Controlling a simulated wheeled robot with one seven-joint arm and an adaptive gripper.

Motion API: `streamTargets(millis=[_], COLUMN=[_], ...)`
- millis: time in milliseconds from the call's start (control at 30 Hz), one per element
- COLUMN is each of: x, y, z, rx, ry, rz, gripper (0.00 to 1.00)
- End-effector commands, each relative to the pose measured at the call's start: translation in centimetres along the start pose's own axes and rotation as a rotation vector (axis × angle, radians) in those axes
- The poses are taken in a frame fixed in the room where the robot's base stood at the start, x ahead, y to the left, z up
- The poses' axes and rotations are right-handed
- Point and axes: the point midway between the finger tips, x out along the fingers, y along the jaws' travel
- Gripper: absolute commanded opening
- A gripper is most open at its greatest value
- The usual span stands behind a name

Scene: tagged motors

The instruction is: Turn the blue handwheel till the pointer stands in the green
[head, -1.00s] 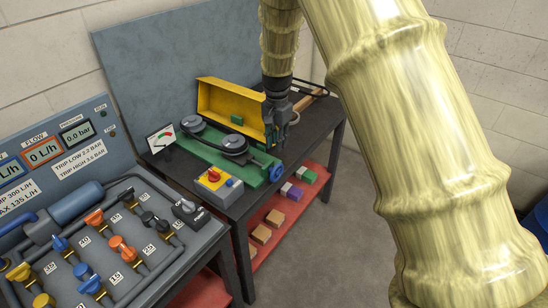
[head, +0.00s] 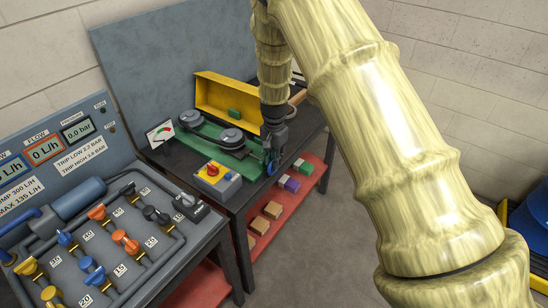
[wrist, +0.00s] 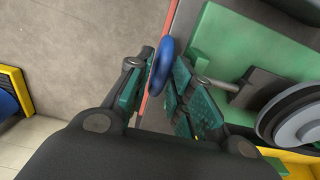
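The blue handwheel (wrist: 161,68) shows edge-on in the wrist view, between the two fingers of my gripper (wrist: 153,98). The fingers are apart, with a gap of floor visible between them, and I see no firm grip on the rim. In the head view the handwheel (head: 271,169) is mostly hidden behind my gripper (head: 270,155), at the right end of the green belt-drive base (head: 205,146). The white gauge (head: 160,133) with a green zone stands at the base's left end. Its pointer is too small to read against the green.
A yellow guard (head: 222,95) stands open behind the pulleys (head: 230,138). A grey box with a red knob (head: 211,172) sits left of the handwheel, near the bench's front edge. A valve panel (head: 105,245) is at the left. Open floor lies in front.

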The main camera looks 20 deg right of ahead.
Motion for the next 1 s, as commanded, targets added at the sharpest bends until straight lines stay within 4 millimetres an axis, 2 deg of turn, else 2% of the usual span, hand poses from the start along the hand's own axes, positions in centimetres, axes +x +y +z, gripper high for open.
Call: streamTargets(millis=[267,400,767,1000], x=[0.09,0.09,0.04,0.07], y=[0.00,0.00,-0.03,0.01], z=[0.00,0.00,-0.11,-0.61], rx=[0.000,0.000,0.000,0.003], ry=[0.000,0.000,-0.023,-0.115], rz=[0.000,0.000,0.000,-0.002], gripper=[0.22,0.00,0.00,0.00])
